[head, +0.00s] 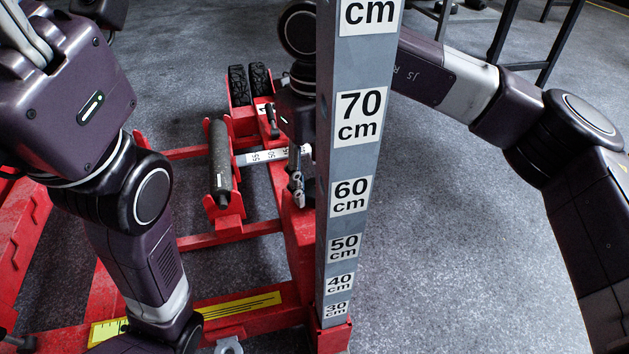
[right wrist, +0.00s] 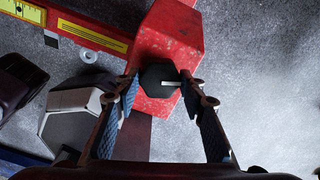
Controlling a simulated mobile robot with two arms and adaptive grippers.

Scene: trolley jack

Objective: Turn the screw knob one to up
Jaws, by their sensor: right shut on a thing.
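The screw knob (right wrist: 158,76), dark with a pale pointer toward the right of the picture, sits on a red block (right wrist: 178,38) of the jack in the right wrist view. My right gripper (right wrist: 160,90) has its two fingers on either side of the knob and is shut on it. In the head view my right gripper (head: 297,185) shows partly behind the grey measuring post, low over the red frame. I cannot make out the knob there. My left arm comes down on the left, and its gripper is out of the picture.
The grey post (head: 345,205) with centimetre labels stands upright close to my right gripper. The red jack frame (head: 205,240) has a dark roller (head: 219,160), wheels (head: 248,83) and a yellow label (head: 240,304). The floor on the right is mostly clear.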

